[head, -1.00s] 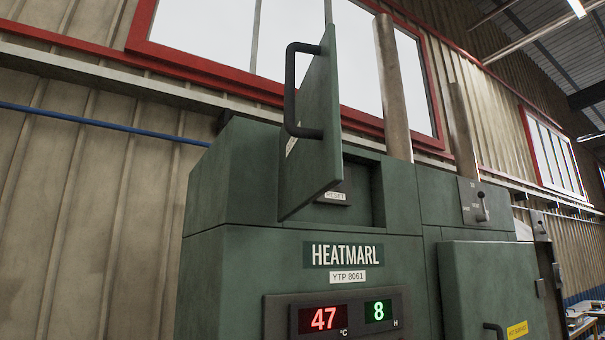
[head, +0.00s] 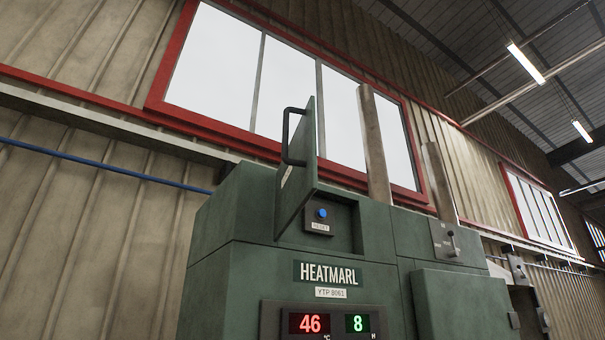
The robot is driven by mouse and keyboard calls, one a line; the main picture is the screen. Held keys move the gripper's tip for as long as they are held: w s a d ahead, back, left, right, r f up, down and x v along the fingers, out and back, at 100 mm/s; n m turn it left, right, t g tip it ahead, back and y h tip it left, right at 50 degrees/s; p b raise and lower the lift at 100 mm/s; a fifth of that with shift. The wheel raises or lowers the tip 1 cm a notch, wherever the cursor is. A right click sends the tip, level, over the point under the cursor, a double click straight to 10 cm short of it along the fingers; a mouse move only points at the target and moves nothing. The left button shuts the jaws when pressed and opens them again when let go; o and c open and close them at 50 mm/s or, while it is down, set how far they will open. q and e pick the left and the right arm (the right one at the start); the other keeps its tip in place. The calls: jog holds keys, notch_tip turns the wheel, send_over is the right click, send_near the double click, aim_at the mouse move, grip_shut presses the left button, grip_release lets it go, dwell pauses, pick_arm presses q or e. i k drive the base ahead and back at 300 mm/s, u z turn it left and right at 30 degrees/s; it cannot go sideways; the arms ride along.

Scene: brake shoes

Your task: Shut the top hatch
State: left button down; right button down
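The top hatch (head: 302,175) is a green door panel on the upper front of the green HEATMARL machine (head: 235,285). It stands open, swung outward from the left side of its recess, with a black bar handle (head: 287,140) on its left-facing side. The recess (head: 341,222) behind it is uncovered and shows a blue button (head: 321,213) above a RESET label. Neither of my grippers is in the head view.
The red display reads 46 (head: 310,323) and the green one reads 8 (head: 357,323). A lever switch (head: 452,243) sits to the right, above a larger green door (head: 465,305). A corrugated wall with red-framed windows stands behind.

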aim_at(296, 183)
jog(key=z, duration=1.05)
jog(key=i, duration=0.65)
jog(key=u, duration=0.95)
